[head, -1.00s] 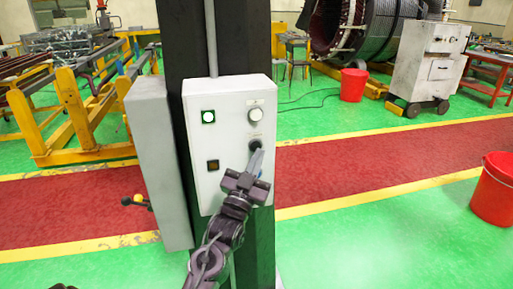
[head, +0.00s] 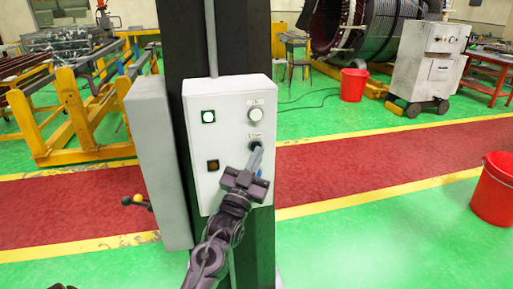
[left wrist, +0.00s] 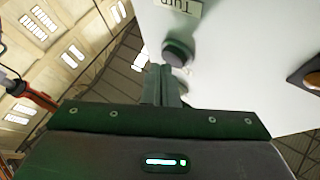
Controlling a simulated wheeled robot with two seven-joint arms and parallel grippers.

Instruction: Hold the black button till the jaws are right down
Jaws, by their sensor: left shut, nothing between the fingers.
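The black button (head: 257,143) is on the front of a white control box (head: 233,100) fixed to a dark column. It also shows in the left wrist view (left wrist: 178,52) as a dark round knob under a label. My left gripper (head: 256,156) is shut and empty, with its fingertips at the black button and covering its lower part. In the left wrist view the shut fingers (left wrist: 163,72) end right at the button's lower edge; I cannot tell how far it is pressed. The jaws are not in view. My right gripper is not in view.
A grey cabinet (head: 158,165) adjoins the column's left side. A red bucket (head: 493,190) stands at right on open green floor.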

